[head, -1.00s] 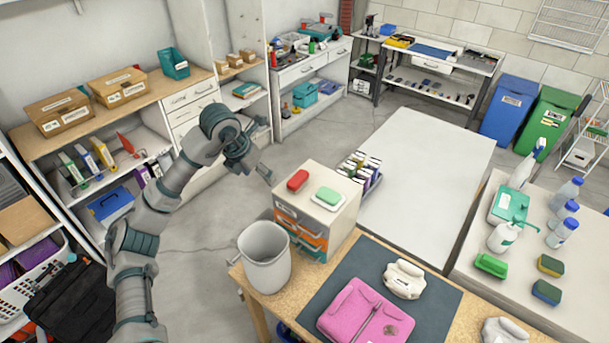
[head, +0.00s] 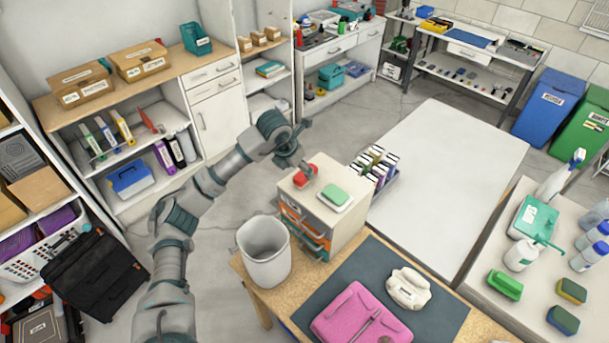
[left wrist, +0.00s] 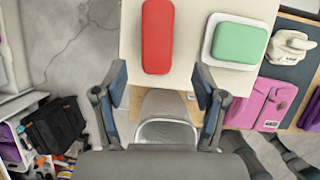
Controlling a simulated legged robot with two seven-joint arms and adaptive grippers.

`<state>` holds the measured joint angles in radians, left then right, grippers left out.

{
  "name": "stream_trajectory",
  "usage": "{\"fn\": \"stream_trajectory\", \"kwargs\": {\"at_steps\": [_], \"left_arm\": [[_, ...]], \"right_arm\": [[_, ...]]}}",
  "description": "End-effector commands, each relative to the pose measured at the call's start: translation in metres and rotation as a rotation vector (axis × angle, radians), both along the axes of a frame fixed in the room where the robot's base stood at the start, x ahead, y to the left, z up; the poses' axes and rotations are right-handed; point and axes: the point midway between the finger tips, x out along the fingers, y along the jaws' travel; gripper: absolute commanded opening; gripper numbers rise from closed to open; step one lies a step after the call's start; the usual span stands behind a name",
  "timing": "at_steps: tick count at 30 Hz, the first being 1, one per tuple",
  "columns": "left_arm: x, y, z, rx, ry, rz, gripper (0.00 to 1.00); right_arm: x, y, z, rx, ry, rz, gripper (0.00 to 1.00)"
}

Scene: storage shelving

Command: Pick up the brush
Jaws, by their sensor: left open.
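My left gripper (head: 303,150) is open and empty, near the far left edge of the small drawer unit's top. In the left wrist view its two fingers (left wrist: 160,88) are spread apart. A red, rounded oblong block (head: 304,177) lies on the unit; in the left wrist view it (left wrist: 157,37) is whole, ahead of and between the fingers. A green block (head: 335,194) on a white base lies beside it. A green brush-like block (head: 505,285) lies on the right table. I cannot tell for sure which one is the brush. My right gripper is not in view.
The drawer unit (head: 348,228) stands beside a grey bin (head: 263,252) on the wooden bench. A pink folded item (head: 345,312) and white gloves (head: 408,287) lie on a dark mat. The white table (head: 450,165) is clear.

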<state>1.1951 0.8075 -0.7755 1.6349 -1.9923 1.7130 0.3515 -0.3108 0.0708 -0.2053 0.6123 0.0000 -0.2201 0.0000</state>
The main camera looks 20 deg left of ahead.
Motion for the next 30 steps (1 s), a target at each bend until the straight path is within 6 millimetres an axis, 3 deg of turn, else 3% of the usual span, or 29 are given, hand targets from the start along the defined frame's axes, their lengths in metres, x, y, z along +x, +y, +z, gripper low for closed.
{"fn": "stream_trajectory", "kwargs": {"at_steps": [7, 15, 24, 30], "left_arm": [[0.006, 0.002, -0.020, -0.002, 0.001, 0.000, 0.71], [0.019, 0.005, -0.057, -0.003, 0.001, 0.001, 0.71], [0.022, 0.002, -0.062, -0.002, -0.003, 0.000, 0.71], [0.022, 0.002, -0.062, -0.001, -0.002, 0.000, 0.21]], "right_arm": [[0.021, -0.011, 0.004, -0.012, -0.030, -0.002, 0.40], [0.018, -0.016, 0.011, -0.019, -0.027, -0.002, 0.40], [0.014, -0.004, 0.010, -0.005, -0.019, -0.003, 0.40], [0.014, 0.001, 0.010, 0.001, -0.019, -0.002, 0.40]]}}
